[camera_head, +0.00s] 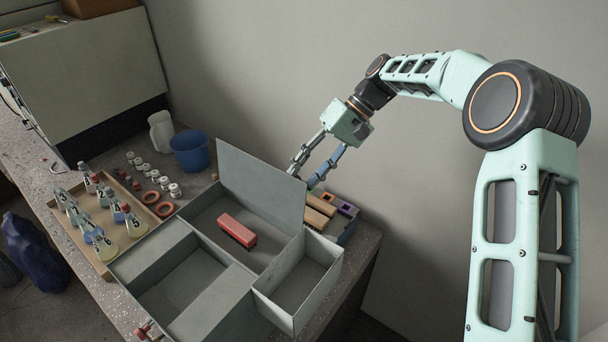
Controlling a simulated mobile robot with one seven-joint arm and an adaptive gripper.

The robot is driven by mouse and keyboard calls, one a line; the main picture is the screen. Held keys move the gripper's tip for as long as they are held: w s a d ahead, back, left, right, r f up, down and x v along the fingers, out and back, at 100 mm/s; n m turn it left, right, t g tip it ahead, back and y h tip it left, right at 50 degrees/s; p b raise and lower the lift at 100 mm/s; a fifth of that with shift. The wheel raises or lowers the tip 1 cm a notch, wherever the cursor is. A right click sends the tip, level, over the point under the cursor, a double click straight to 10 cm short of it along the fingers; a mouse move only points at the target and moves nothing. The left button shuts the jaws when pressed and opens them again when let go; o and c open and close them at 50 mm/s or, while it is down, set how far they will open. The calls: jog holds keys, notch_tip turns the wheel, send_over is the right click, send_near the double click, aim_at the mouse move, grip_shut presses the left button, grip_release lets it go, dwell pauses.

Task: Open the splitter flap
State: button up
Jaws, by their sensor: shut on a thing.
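The splitter flap (258,188) looks to be the flat grey panel standing up, tilted, at the back of a grey compartmented box (172,232). My gripper (305,177) is at the flap's top right corner, with its fingers on either side of the edge, shut on it. The fingertips are partly hidden by the panel. The back compartment in front of the flap is open to view and holds a red block (237,230).
A tray (152,221) of numbered flasks stands left of the box. A blue bucket (189,151), a white jug (161,131) and several small jars (175,190) are behind. The wall is behind my arm.

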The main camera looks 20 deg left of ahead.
jog(key=v, duration=1.1)
jog(key=shift+s+d+r, duration=0.15)
jog(key=shift+s+r, duration=0.05)
jog(key=shift+s, duration=0.05)
jog(key=shift+s, duration=0.1)
